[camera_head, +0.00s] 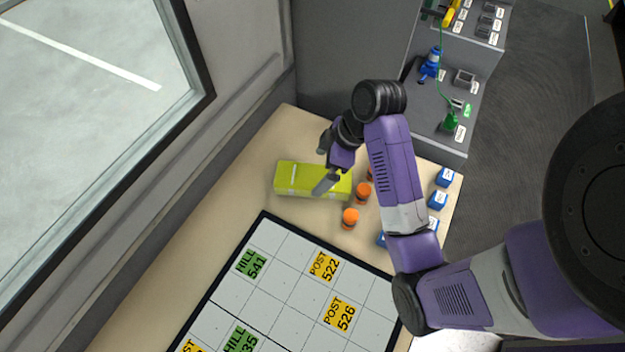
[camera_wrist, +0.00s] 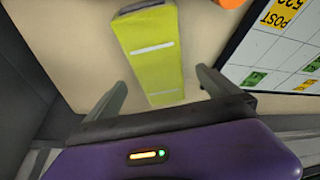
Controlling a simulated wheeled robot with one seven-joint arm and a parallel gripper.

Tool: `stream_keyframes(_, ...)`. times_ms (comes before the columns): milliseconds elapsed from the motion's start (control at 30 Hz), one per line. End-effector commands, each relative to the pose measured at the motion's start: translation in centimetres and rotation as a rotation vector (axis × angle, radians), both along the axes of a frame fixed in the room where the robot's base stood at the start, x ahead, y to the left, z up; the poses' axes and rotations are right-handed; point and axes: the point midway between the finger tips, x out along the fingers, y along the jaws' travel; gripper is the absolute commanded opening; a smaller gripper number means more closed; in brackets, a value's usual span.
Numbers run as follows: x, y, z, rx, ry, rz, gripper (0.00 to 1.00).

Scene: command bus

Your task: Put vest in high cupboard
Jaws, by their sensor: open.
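The vest is a folded yellow-green bundle (camera_head: 291,180) with pale reflective stripes, lying on the beige table beyond the top edge of the grid board. My gripper (camera_head: 325,165) is over the right part of the vest and hides some of it. In the wrist view the vest (camera_wrist: 152,50) lies below and ahead of my gripper (camera_wrist: 160,88), its near end between the lines of the two fingers. The fingers are wide apart with nothing between them. I cannot tell how high they are above the vest. No high cupboard can be made out in either view.
Orange-capped bottles (camera_head: 350,217) stand right of the vest, with several blue boxes (camera_head: 438,200) near the table's right edge. A grid board (camera_head: 290,290) with labels covers the near table. A window wall is left; a grey shelf unit (camera_head: 436,110) holds tools behind.

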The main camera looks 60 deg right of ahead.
Motion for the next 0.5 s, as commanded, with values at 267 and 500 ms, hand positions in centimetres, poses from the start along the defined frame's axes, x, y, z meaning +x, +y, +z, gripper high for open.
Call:
stream_keyframes(267, 1.4, 0.6, -3.3, 0.003, 0.002, -0.003, 1.0)
stream_keyframes(500, 1.9, 0.8, -4.7, -0.001, 0.001, -0.001, 1.0)
